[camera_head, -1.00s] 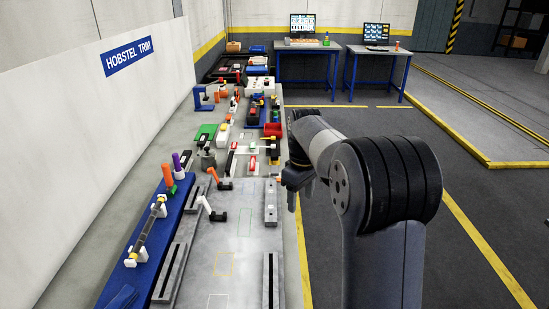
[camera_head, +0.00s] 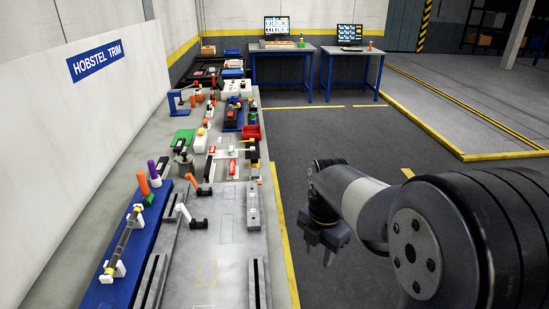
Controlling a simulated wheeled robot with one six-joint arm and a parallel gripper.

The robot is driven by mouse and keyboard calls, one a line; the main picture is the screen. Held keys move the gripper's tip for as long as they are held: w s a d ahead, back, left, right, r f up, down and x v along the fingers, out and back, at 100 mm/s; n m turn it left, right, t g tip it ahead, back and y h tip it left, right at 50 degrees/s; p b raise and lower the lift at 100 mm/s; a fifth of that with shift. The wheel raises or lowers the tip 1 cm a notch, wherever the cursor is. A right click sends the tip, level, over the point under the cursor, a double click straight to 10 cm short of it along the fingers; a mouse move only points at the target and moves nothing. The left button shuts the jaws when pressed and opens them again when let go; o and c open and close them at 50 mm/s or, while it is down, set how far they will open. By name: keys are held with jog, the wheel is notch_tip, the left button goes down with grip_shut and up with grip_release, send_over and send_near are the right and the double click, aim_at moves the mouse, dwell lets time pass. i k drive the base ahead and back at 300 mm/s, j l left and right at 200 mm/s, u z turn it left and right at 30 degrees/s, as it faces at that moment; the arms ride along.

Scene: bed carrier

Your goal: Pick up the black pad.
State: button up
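I cannot single out the black pad with certainty. Small dark pieces lie on the bench: one at the green tray (camera_head: 182,138) at the left and dark blocks near the orange and white levers (camera_head: 183,212). My gripper (camera_head: 320,246) hangs to the right of the bench, over the dark floor, apart from everything on the bench. Its dark fingers point downward. No held object shows, but the finger gap is too small and dark to judge.
The long grey bench (camera_head: 232,250) carries fixtures, slotted rails and a blue base plate (camera_head: 140,262). A white panel (camera_head: 85,130) stands along its left. A red bin (camera_head: 251,132) sits farther back. Two desks with monitors stand behind. Floor right of the bench is clear.

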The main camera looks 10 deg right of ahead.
aim_at(254, 157)
jog(key=l+z, duration=0.2)
jog(key=i+l+z, duration=0.2)
jog(key=l, duration=0.2)
jog(key=l+z, duration=0.2)
jog(key=i+l+u, duration=0.2)
jog(key=i+l, duration=0.25)
jog(key=i, duration=0.2)
jog(key=i+l+u, duration=0.2)
jog(key=i+l, duration=0.35)
jog(key=i+j+u, duration=0.2)
jog(key=i+u, duration=0.25)
jog(key=i+j+u, duration=0.1)
jog(key=i+u, duration=0.15)
jog(key=u, duration=0.2)
jog(key=i+u, duration=0.45)
jog(key=i+l+u, duration=0.2)
jog(key=u, duration=0.25)
jog(key=i+u, duration=0.2)
jog(key=i, duration=0.05)
